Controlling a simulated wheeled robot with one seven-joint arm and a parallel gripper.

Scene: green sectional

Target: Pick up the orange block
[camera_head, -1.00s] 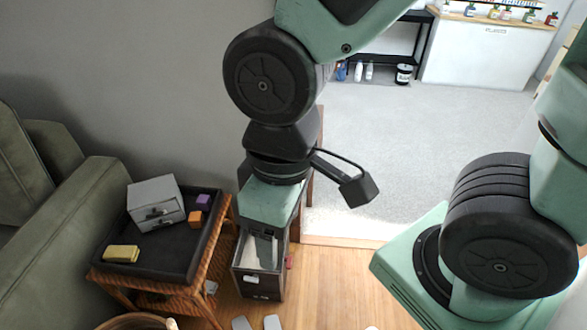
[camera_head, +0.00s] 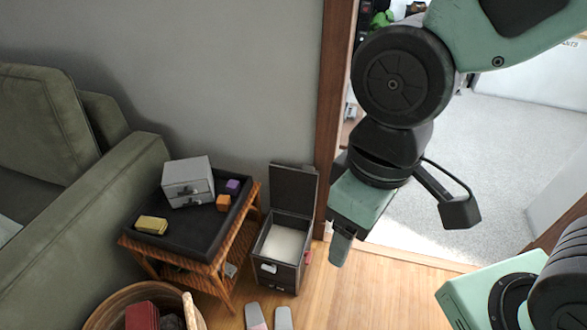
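The orange block (camera_head: 223,203) sits on the black tray top (camera_head: 180,243) of a wicker side table, near its right edge. A purple block (camera_head: 233,186) lies just behind it, and a small grey drawer box (camera_head: 187,182) stands to its left. My gripper (camera_head: 338,262) hangs pointing down, well to the right of the table and apart from the block. Only one side of its fingers shows, so I cannot tell its opening. Nothing is visible in it.
A yellow block (camera_head: 151,225) lies at the tray's left. An open-lidded dark box (camera_head: 285,245) stands between the table and my gripper. A basket (camera_head: 102,307) is in front, and a green sofa (camera_head: 75,215) is at left.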

